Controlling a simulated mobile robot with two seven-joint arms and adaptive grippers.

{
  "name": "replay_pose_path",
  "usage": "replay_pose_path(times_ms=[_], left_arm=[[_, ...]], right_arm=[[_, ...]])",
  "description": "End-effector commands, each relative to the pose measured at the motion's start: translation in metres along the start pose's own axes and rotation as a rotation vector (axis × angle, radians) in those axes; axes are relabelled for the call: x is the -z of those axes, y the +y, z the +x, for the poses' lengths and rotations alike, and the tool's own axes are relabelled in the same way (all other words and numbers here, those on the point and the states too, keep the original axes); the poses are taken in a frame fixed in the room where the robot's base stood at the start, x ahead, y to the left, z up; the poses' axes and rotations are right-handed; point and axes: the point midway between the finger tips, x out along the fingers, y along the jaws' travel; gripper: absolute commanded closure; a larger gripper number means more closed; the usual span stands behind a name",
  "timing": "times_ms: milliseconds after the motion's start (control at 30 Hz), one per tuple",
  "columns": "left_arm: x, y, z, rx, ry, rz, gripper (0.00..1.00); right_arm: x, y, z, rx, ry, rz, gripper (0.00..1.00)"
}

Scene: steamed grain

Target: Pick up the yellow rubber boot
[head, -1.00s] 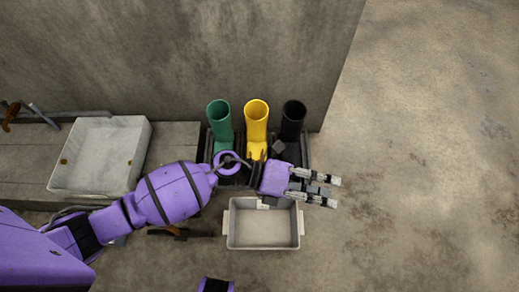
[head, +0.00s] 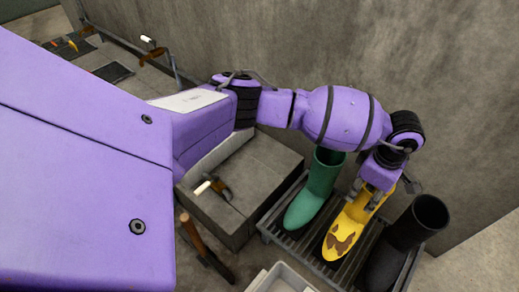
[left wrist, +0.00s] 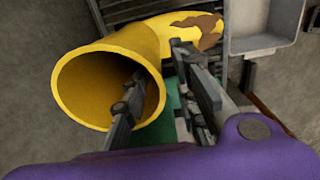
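The yellow rubber boot (head: 352,215), with brown patches on its toe, stands on a dark slatted rack (head: 292,240) between a green boot (head: 318,190) and a black boot (head: 402,240). My left gripper (head: 370,192) is at its shaft from above, and my arm hides the boot's top in the head view. In the left wrist view, the boot (left wrist: 95,85) shows its round opening. One finger of the left gripper (left wrist: 160,65) is inside the opening and the other is outside the shaft wall. The fingers are apart, with a gap around the wall. My right gripper is out of view.
A concrete wall (head: 440,90) rises behind the rack. A stone block (head: 245,185) with a small tool on it stands left of the rack. A pale tray (head: 280,282) is on the floor in front. The black boot stands close on the right.

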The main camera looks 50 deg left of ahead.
Motion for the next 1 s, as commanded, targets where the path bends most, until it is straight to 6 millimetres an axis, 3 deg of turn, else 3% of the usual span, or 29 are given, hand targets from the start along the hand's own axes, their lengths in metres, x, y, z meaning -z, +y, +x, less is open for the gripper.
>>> replay_pose_path(times_ms=[400, 667, 900, 1000], left_arm=[[-0.007, -0.004, 0.057, 0.009, 0.002, -0.003, 0.73], [-0.007, -0.003, 0.06, 0.005, 0.0, -0.002, 0.73], [-0.008, -0.002, 0.059, 0.003, -0.001, -0.002, 1.0], [-0.008, -0.002, 0.059, 0.003, -0.001, -0.002, 1.0]], right_arm=[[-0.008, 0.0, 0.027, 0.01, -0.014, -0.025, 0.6], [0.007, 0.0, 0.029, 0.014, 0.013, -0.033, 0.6], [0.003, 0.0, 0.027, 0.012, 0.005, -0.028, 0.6], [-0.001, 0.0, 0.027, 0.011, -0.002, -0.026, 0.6]])
